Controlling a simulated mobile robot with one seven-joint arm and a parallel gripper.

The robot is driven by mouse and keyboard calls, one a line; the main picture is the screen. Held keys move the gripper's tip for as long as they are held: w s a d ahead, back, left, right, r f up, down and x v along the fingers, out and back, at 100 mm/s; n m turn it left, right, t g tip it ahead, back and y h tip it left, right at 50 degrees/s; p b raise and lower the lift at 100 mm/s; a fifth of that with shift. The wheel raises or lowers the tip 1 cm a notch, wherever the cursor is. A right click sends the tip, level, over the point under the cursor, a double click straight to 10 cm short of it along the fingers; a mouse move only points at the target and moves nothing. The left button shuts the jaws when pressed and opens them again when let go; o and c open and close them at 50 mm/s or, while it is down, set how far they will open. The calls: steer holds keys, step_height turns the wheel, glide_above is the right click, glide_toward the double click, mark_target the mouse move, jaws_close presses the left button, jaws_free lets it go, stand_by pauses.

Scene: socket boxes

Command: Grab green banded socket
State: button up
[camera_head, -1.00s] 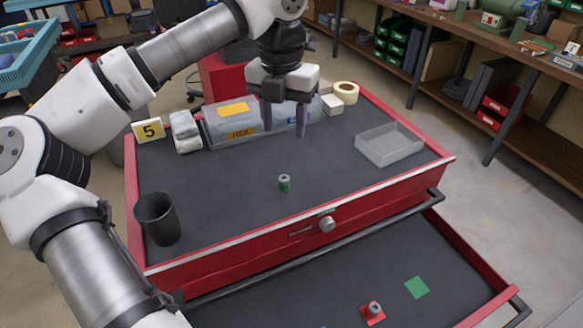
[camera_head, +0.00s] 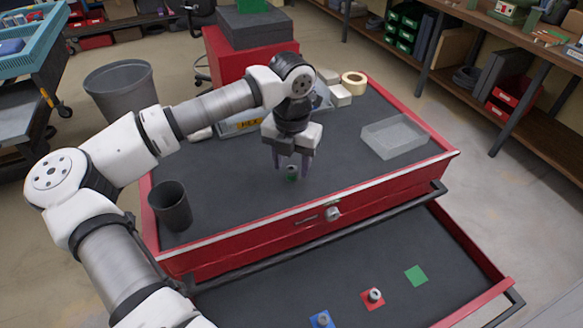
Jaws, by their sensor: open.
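The green banded socket (camera_head: 292,173) stands on the dark top of the red tool cabinet, near its middle. It is a small grey cylinder with a green band. My gripper (camera_head: 292,169) points down over it, with its two open fingers on either side of the socket. Whether a finger touches the socket cannot be told. The fingers partly frame it and its upper part is close under the palm.
A black cup (camera_head: 171,207) stands at the left and a clear tray (camera_head: 394,137) at the right. The open drawer below holds a green square (camera_head: 416,276), a socket (camera_head: 375,295) on a red square and a blue square (camera_head: 321,319). A tape roll (camera_head: 354,79) lies behind.

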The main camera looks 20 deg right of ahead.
steer(key=shift+f, duration=0.55)
jaws_close()
steer(key=shift+r, duration=0.1)
